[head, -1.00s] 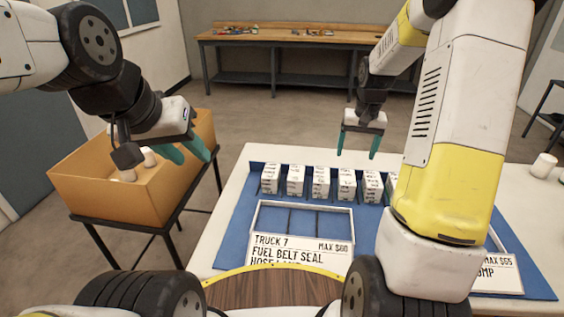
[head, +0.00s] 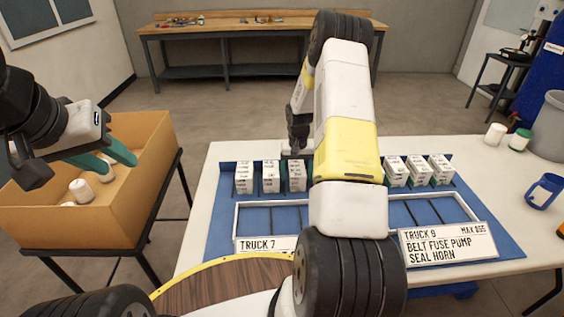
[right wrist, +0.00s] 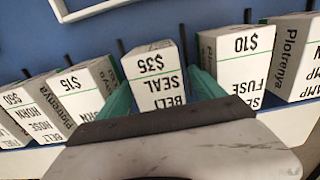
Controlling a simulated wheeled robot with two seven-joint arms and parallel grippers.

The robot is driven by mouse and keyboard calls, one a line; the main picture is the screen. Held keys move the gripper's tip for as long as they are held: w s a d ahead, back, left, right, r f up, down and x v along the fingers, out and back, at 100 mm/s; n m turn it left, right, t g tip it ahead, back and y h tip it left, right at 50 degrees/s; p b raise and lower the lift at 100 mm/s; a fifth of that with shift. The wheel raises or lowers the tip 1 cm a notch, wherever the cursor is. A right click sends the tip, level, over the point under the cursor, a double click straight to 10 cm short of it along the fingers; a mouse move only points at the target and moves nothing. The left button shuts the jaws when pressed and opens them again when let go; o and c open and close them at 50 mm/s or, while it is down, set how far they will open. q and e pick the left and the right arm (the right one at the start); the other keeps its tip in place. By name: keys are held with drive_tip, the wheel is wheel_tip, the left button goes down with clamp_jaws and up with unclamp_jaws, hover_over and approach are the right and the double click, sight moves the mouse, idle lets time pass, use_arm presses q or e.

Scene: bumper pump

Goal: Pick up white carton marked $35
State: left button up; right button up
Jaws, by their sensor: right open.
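The white carton marked $35 (right wrist: 155,82), also printed BELT SEAL, stands in the middle of the right wrist view. My right gripper (right wrist: 162,98) is open, with one teal finger on each side of this carton. I cannot tell whether the fingers touch it. In the head view, my right arm hides this carton and the right fingers.
Cartons marked $15 (right wrist: 72,98) and $10 (right wrist: 238,62) stand close on either side, in a row on the blue mat (head: 215,215). The Truck 7 sign (head: 262,244) and Truck 9 sign (head: 448,244) stand in front. White containers (head: 82,190) lie in the cardboard box.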

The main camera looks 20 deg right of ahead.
drive_tip(key=shift+f, duration=0.4)
drive_tip(key=shift+c, duration=0.5)
drive_tip(key=shift+r, duration=0.1)
clamp_jaws()
